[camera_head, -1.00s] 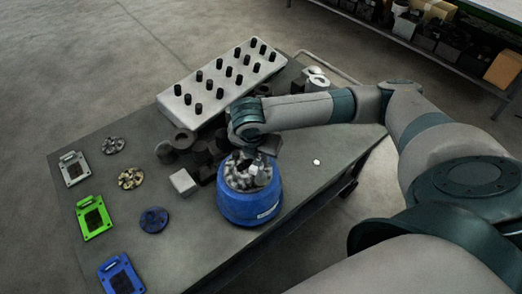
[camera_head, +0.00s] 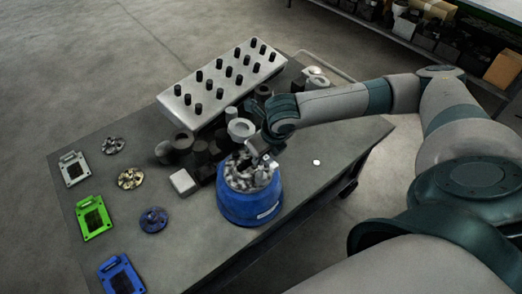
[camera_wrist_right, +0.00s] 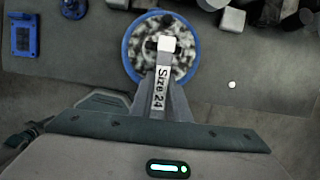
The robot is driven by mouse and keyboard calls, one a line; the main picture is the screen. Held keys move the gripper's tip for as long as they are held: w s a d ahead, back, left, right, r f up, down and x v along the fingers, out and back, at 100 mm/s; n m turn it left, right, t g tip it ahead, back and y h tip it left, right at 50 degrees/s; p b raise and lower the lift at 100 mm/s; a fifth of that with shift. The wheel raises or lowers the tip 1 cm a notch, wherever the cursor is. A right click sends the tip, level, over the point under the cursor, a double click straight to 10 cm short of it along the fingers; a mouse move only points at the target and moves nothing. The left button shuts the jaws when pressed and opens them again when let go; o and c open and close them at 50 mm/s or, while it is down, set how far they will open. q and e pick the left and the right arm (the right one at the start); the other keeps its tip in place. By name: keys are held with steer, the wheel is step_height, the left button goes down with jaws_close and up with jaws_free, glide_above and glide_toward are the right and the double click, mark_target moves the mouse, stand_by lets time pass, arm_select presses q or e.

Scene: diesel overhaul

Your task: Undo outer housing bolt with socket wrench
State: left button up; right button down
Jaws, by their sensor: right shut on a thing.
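The blue round housing (camera_head: 248,205) stands near the table's front edge, with grey metal parts (camera_head: 240,172) inside its open top. It also shows in the right wrist view (camera_wrist_right: 128,58). My right gripper (camera_head: 264,150) is over the right part of the housing, pointing down. It is shut on the socket wrench (camera_wrist_right: 160,85), which carries a white "Size 24" label and has a pale square end. The wrench end overlaps the housing's inside in the wrist view. The bolt is hidden or too small to pick out, and I cannot tell whether the wrench touches it. My left gripper is not in view.
A pale rack (camera_head: 222,84) with several black sockets lies at the back. Dark cylinders and a grey ring (camera_head: 241,129) crowd behind the housing. White (camera_head: 75,168), green (camera_head: 94,217) and blue (camera_head: 121,274) plates lie at left. The table right of the housing is mostly clear.

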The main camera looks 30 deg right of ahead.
steer(key=n+y, duration=0.1)
steer(key=n, duration=0.3)
steer(key=n+g+y, duration=0.1)
steer(key=n, duration=0.2)
steer(key=shift+n, duration=0.3)
steer(key=shift+w+a+r+n, duration=0.1)
steer(key=shift+n, duration=0.2)
steer(key=shift+n, duration=0.4)
steer(key=shift+r, duration=0.7)
steer(key=shift+m, duration=0.3)
